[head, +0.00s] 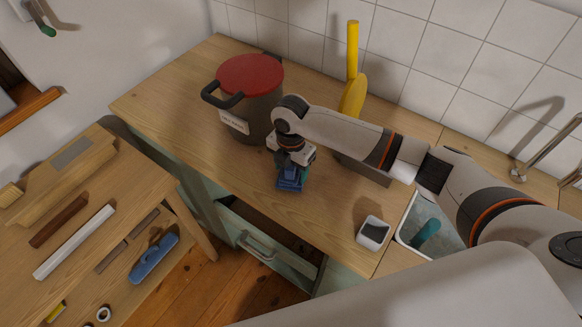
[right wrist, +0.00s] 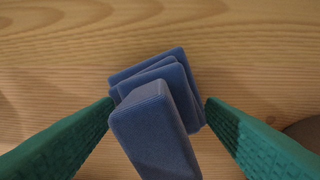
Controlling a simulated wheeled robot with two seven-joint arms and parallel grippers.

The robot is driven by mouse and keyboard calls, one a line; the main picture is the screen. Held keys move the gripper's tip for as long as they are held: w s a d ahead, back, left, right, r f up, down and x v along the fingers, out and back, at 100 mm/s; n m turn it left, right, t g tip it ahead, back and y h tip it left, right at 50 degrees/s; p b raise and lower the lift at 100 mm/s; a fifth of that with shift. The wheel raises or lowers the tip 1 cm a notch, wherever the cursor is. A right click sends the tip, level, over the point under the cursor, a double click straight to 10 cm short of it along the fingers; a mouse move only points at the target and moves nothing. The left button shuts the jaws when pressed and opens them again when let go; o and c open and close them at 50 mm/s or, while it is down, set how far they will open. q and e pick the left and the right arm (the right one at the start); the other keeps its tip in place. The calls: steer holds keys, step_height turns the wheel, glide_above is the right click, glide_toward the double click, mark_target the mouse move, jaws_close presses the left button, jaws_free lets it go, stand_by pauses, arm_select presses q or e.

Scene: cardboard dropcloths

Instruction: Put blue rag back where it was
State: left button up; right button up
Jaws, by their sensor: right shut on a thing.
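The blue rag (head: 290,183) is a small folded stack of dark blue layers on the wooden counter, near its front edge. In the right wrist view the rag (right wrist: 155,125) shows flat layers with a thick raised part towards the camera. My right gripper (head: 291,168) points down at the rag from above, and its green fingers (right wrist: 160,103) are on either side of it, shut on it. The rag looks to be at or close to the counter surface; I cannot tell if it touches. My left gripper is not in view.
A grey pot with a red lid (head: 250,74) stands behind left of my right gripper. A yellow object (head: 353,95) stands near the tiled wall. A white cup (head: 373,233) and a sink (head: 409,226) are to the right. A drawer (head: 264,247) hangs open below the counter.

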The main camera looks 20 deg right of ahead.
steer(key=shift+f, duration=0.5)
steer(key=o, duration=1)
step_height(320, 180, up, 12)
steer(key=shift+r+b, duration=0.1)
steer(key=shift+b, duration=0.7)
